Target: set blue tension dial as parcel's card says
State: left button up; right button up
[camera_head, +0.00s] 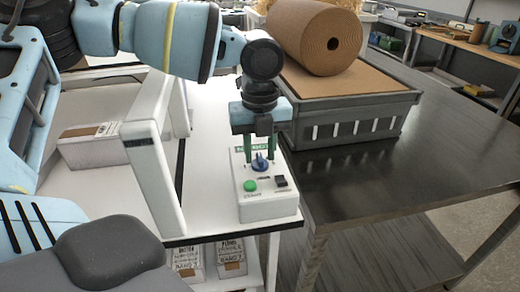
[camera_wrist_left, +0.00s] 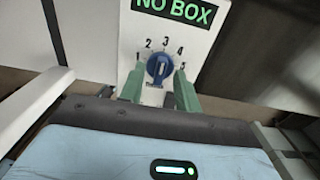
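The blue tension dial (camera_head: 260,163) sits on the sloped face of a white control box (camera_head: 268,208). It also shows in the left wrist view (camera_wrist_left: 159,68), inside a scale numbered 1 to 5. I cannot tell for sure which number its white mark points to. My left gripper (camera_head: 260,149) is above the box with its green fingers apart, one on each side of the dial. In the left wrist view the fingers (camera_wrist_left: 159,88) stand just below the dial, with a gap visible. A parcel (camera_head: 90,147) lies at the left; writing on it is too small to read. My right gripper is out of view.
A green display (camera_wrist_left: 176,9) reads "NO BOX". The control box has a green button (camera_head: 250,185) and a black switch (camera_head: 281,181). A white upright frame (camera_head: 152,180) stands left of it. A brown paper roll (camera_head: 318,38) lies on a grey crate (camera_head: 350,117) behind right.

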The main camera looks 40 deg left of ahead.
aim_at(260, 157)
pick_arm(q)
notch_tip(260, 157, up, 8)
jog(key=shift+f, duration=0.2)
dwell(0.6)
